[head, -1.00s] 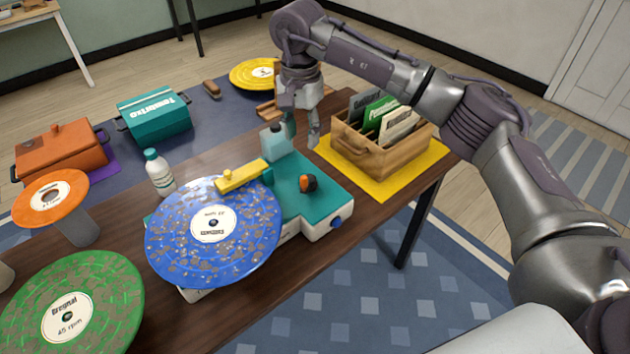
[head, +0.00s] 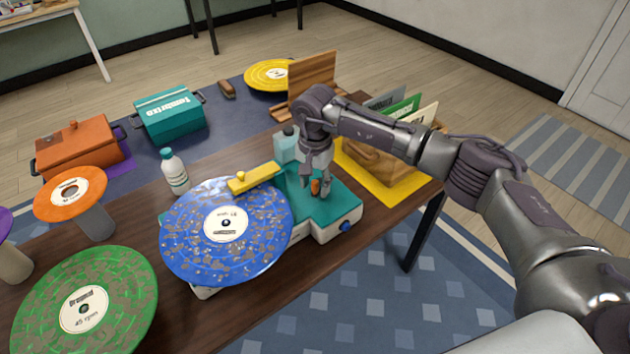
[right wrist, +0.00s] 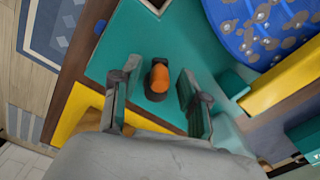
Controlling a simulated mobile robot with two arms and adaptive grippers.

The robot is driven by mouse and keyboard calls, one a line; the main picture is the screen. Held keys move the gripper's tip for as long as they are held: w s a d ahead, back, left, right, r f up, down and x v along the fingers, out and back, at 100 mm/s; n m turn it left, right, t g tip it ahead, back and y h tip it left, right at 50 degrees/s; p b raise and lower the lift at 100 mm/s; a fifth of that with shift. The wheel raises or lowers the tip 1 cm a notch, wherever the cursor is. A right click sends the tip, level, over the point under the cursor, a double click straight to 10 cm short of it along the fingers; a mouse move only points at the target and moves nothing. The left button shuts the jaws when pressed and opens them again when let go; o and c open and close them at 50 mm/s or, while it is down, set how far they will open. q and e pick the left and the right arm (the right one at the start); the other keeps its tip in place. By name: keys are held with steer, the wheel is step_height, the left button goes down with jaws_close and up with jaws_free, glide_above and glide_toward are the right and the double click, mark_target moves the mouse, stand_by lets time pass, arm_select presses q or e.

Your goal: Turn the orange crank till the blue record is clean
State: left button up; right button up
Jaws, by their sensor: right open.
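The blue record (head: 255,255) lies on the teal and white cleaning machine (head: 335,212), with brownish-grey dirt spots over its surface. A yellow arm (head: 254,178) reaches over the record's far edge. The orange crank (head: 315,187) stands on the machine's teal top. My right gripper (head: 317,190) is over it, pointing down. In the right wrist view the crank (right wrist: 158,78) shows its orange knob on a dark base, between the two open fingers (right wrist: 156,95), with gaps on both sides. My left gripper is in no view.
A green speckled record (head: 120,300) and an orange record (head: 72,192) stand at the left. A white bottle (head: 174,172) stands behind the blue record. A wooden record crate (head: 375,160) on a yellow mat is close behind my right gripper.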

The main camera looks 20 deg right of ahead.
steer(key=shift+f, duration=0.2)
steer(key=shift+c, duration=0.4)
jaws_close()
